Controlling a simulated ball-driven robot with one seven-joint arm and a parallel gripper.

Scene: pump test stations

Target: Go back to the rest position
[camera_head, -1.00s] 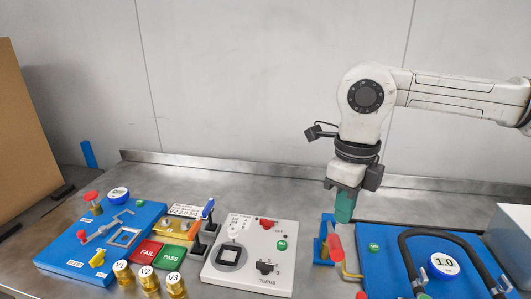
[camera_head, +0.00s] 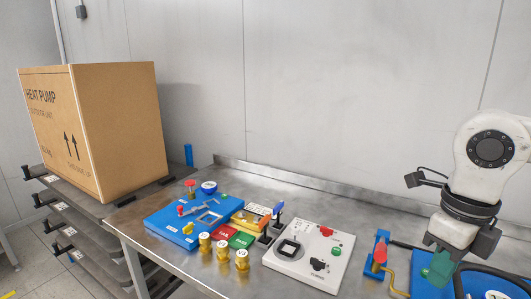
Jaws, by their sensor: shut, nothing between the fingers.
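My gripper (camera_head: 439,268) hangs at the lower right of the view, below my white arm. Its green fingers are shut with nothing between them. It is in front of the right blue test station (camera_head: 424,289), close to the blue stand with a red-handled tool (camera_head: 380,253). I cannot tell whether the fingers touch anything there. The rest of the right station is partly hidden by my gripper and cut off by the picture edge.
A metal bench (camera_head: 200,272) holds a white panel (camera_head: 310,258), a blue station (camera_head: 183,228) and several brass valves (camera_head: 222,250). A large cardboard box (camera_head: 125,130) stands on a shelf rack at left. Floor (camera_head: 25,268) shows at lower left.

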